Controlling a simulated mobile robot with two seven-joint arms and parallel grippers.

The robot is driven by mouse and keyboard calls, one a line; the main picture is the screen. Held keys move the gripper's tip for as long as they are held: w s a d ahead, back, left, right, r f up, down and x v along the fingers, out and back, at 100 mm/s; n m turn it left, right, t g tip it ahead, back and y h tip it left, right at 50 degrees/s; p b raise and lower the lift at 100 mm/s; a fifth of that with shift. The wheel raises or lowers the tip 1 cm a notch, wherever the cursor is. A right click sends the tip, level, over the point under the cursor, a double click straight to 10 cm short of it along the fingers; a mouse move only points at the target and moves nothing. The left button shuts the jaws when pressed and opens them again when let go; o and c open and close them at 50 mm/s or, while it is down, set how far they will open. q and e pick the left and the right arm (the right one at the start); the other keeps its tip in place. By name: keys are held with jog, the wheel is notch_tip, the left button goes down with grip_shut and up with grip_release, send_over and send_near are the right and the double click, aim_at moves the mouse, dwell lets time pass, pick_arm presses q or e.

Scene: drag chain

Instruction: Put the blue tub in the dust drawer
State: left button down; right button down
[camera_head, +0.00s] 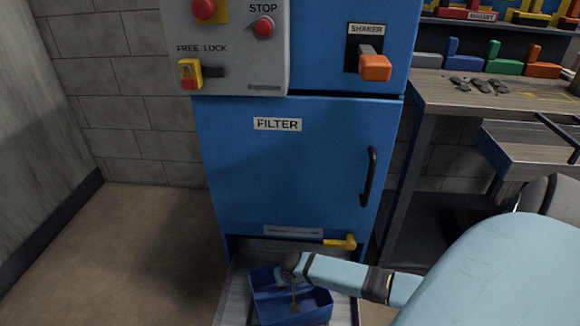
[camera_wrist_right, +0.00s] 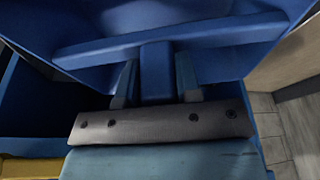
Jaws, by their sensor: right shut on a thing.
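The blue tub (camera_head: 265,303) is at the bottom of the picture in the head view, within the outline of the grey dust drawer (camera_head: 236,290) that extends from the cabinet's base. I cannot tell whether the tub rests on the drawer floor. My right gripper (camera_head: 291,282) reaches in from the right over the tub. In the right wrist view, the gripper's two fingers (camera_wrist_right: 156,84) are shut on an upright blue bar of the tub (camera_wrist_right: 155,65). My left gripper is in neither view.
The blue cabinet stands behind the drawer, with its FILTER door (camera_head: 280,170) shut. A yellow lever (camera_head: 340,242) sits just above the drawer opening. A workbench (camera_head: 500,95) with coloured bins is at the right. The floor (camera_head: 140,250) left of the cabinet is clear.

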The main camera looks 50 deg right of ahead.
jog(key=shift+f, duration=0.4)
jog(key=shift+r, duration=0.2)
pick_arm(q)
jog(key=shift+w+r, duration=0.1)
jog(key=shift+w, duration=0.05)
pick_arm(e)
jog(key=shift+f, duration=0.1)
jog(key=shift+f, duration=0.3)
jog(key=c, duration=0.8)
grip_release()
